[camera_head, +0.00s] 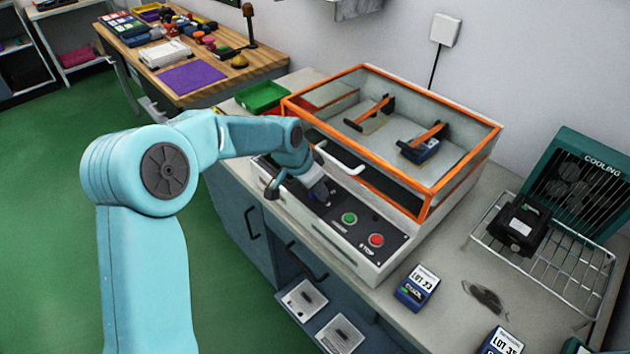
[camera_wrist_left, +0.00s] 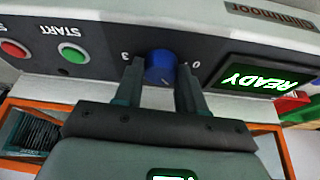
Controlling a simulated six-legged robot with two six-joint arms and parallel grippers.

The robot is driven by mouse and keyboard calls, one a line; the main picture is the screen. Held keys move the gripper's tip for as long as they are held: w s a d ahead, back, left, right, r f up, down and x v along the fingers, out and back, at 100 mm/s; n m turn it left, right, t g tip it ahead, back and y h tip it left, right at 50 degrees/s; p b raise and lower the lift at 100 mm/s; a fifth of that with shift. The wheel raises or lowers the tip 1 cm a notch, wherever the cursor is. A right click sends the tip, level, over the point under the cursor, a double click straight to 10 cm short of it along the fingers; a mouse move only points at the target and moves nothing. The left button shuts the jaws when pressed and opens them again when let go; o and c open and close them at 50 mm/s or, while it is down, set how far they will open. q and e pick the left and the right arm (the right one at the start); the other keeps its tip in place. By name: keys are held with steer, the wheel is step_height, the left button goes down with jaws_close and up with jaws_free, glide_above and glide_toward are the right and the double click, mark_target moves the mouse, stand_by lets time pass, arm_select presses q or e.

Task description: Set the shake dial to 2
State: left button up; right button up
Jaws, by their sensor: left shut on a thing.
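The blue shake dial (camera_wrist_left: 160,68) is on the front panel of the machine (camera_head: 345,240), which has an orange-framed clear lid. In the left wrist view, a 3 and a 0 show at either side of the dial, in a turned picture. Other numbers are hidden, and I cannot tell where the dial points. My left gripper (camera_wrist_left: 158,75) is shut on the dial, one finger on each side. In the head view the left gripper (camera_head: 318,190) is at the panel, and it and the arm hide the dial. My right gripper is not in view.
A green START button (camera_head: 349,218) and a red STOP button (camera_head: 376,239) are beside the dial. A display (camera_wrist_left: 262,79) reads READY. The lid handle (camera_head: 339,158) is close above my wrist. A blue LOT 33 unit (camera_head: 417,288) and a wire rack (camera_head: 560,262) stand to the right.

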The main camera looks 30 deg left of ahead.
arm_select(q)
steer(key=m, duration=0.1)
steer(key=m+h, duration=0.1)
steer(key=m, duration=0.1)
steer(key=shift+w+a+m+g, duration=0.15)
steer(key=shift+m+g, duration=0.15)
steer(key=shift+g, duration=0.1)
steer(key=m, duration=0.2)
steer(key=m+g+h, duration=0.1)
steer(key=m, duration=0.2)
steer(key=shift+g, duration=0.3)
steer(key=shift+m, duration=0.3)
steer(key=o, duration=1)
steer(key=shift+h, duration=0.3)
steer(key=p+v, duration=0.1)
steer(key=v, duration=1.5)
steer(key=shift+w+r, duration=0.15)
steer(key=shift+r, duration=0.15)
